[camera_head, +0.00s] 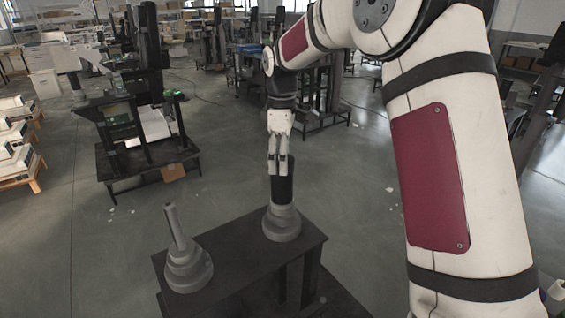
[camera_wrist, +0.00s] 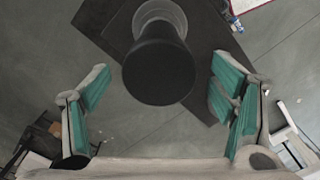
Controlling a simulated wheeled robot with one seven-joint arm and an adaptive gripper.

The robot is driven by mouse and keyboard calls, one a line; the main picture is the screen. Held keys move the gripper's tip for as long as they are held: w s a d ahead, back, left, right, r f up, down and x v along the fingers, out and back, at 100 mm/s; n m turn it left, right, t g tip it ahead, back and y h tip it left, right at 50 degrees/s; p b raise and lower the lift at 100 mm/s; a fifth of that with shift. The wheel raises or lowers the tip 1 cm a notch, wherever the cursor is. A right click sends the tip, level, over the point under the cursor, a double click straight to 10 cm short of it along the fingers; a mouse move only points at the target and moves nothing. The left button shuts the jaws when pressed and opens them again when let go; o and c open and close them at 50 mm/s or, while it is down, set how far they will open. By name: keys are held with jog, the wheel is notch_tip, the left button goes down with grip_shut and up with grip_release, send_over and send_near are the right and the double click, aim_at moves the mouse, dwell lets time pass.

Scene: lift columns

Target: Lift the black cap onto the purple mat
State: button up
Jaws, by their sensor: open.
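The black cap (camera_head: 283,188) is an upright dark cylinder on a stepped grey base (camera_head: 282,224) at the back right of the dark table (camera_head: 228,258). My gripper (camera_head: 278,168) points down at the cap's top, its fingers overlapping the top edge in the head view. In the wrist view, the cap's round dark end (camera_wrist: 158,72) lies between and ahead of the two spread, green-padded fingers. My gripper is open and holds nothing; I cannot tell whether a finger touches the cap. No purple mat can be made out in either view.
A second stepped grey piece with a thin tilted rod (camera_head: 186,262) stands at the table's front left. Another dark workstation (camera_head: 148,150) is behind to the left. Grey floor lies open around the table.

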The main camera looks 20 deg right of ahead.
jog(key=shift+f, duration=0.1)
jog(key=shift+c, duration=0.6)
jog(key=c, duration=1.3)
jog(key=shift+o, duration=0.2)
notch_tip(320, 180, up, 2)
jog(key=shift+w+r+b, duration=0.1)
jog(key=shift+b, duration=0.25)
jog(key=shift+s+a+r, duration=0.1)
jog(key=shift+s+r, duration=0.2)
jog(key=shift+r, duration=0.45)
jog(key=s+a, duration=0.2)
jog(key=s, duration=0.5)
jog(key=s+a+r, duration=0.1)
jog(key=s+a, duration=0.1)
jog(key=s, duration=0.6)
jog(key=shift+r+b, duration=0.3)
jog(key=shift+b, duration=0.1)
